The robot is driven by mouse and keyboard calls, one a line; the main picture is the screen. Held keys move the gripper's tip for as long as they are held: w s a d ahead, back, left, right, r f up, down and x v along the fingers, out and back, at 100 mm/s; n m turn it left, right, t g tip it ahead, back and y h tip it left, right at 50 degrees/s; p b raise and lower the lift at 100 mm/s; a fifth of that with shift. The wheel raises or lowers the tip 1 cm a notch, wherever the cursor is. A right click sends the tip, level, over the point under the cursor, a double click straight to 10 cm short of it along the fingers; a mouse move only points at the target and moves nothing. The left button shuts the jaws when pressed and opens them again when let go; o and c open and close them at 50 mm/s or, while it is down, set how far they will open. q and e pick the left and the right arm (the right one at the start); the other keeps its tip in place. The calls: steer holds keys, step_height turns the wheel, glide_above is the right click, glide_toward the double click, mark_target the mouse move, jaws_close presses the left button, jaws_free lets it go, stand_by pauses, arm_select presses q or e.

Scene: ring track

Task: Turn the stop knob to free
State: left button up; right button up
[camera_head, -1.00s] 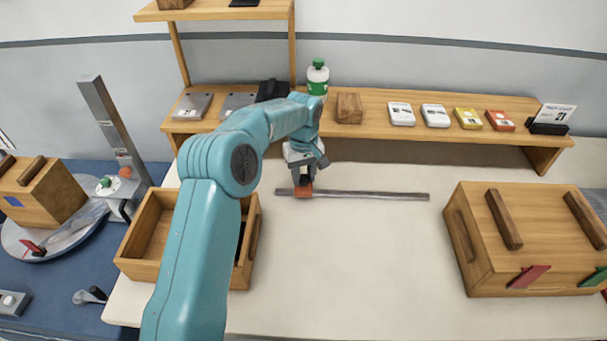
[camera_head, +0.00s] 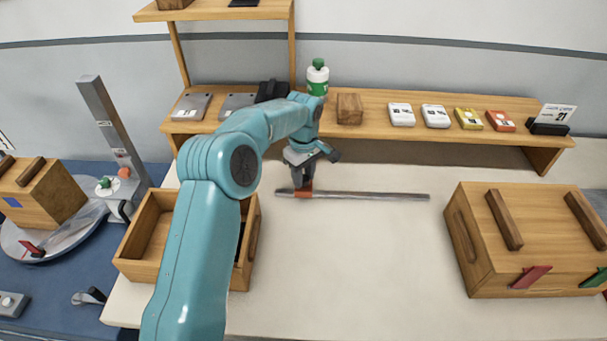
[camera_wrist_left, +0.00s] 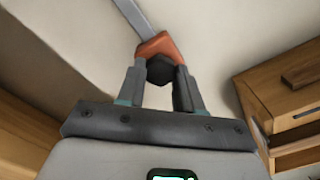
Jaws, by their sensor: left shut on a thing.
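The orange stop (camera_head: 304,193) sits on the thin grey rail (camera_head: 370,196) near its left end. In the left wrist view, the stop (camera_wrist_left: 158,43) has a dark knob (camera_wrist_left: 161,70) on its near side. My left gripper (camera_head: 301,184) points down at the stop, and its fingers are shut on the knob. In the head view the fingers hide the knob, so its setting cannot be read. My right gripper is in neither view.
A wooden open box (camera_head: 150,232) stands left, partly behind my arm. A closed wooden box (camera_head: 530,240) with bar handles stands right. A shelf (camera_head: 375,101) along the back holds a bottle (camera_head: 317,78) and small cases.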

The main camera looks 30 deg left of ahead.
mark_target(304, 178)
arm_select(q)
steer(key=shift+w+r, duration=0.1)
steer(key=shift+r, duration=0.05)
steer(key=o, duration=1)
steer(key=shift+o, duration=0.2)
step_height(304, 178, up, 16)
steer(key=p, duration=0.2)
steer(key=shift+r, duration=0.15)
